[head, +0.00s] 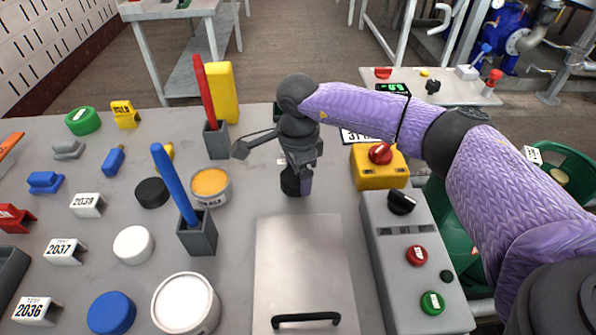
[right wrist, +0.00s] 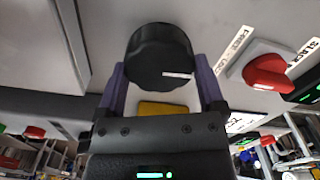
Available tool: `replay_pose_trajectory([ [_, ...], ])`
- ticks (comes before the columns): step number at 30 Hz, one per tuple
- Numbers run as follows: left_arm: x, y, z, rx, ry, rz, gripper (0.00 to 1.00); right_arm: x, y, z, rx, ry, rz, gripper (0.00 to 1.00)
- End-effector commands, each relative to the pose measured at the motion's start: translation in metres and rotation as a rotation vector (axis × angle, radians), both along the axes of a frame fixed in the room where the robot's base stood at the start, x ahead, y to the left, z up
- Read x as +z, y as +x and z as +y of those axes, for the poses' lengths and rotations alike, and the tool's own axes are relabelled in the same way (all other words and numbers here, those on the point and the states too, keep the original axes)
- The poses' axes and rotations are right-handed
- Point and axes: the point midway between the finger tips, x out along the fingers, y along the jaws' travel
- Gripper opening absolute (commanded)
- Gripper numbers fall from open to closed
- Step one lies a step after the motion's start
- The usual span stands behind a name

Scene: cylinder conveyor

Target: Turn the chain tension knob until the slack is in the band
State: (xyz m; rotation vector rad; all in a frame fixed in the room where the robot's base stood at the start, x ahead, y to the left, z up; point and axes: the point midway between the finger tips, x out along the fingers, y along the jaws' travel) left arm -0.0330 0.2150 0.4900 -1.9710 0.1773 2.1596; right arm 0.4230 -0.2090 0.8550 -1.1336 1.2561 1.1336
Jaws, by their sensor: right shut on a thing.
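My right gripper (head: 298,182) reaches down to the grey bench top just behind the metal cover plate. It is shut on a black ribbed knob (right wrist: 160,55), with one purple finger on each side in the right wrist view. The knob (head: 289,183) is partly hidden by the gripper in the head view. A small pale mark shows on the knob's face. A dark display (right wrist: 306,92) with green marks sits beside a partly cut-off label that seems to begin with "SLACK"; its reading is not legible. My left gripper is not in view.
A metal plate with a black handle (head: 306,318) lies in front of the gripper. A control box (head: 395,235) with buttons and a yellow box with a red knob (head: 380,153) stand to the right. Cans, holders (head: 197,235) and labelled blocks crowd the left.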

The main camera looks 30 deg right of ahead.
Motion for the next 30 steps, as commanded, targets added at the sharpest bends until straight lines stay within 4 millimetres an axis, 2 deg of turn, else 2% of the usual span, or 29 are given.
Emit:
replay_pose_trajectory([
  [20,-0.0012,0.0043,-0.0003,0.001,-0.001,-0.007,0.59,0.0007,0.0005,0.0000,0.061,0.001,-0.001,0.29],
  [21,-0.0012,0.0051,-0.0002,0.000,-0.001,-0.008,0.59,0.0007,0.0005,0.0000,0.061,0.001,-0.001,0.90],
  [23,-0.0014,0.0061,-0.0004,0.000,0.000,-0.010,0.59,0.0006,0.0005,0.0000,0.061,0.001,-0.001,1.00],
  [30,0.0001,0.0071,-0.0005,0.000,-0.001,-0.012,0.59,0.0042,0.0006,0.0000,0.061,0.001,-0.002,1.00],
])
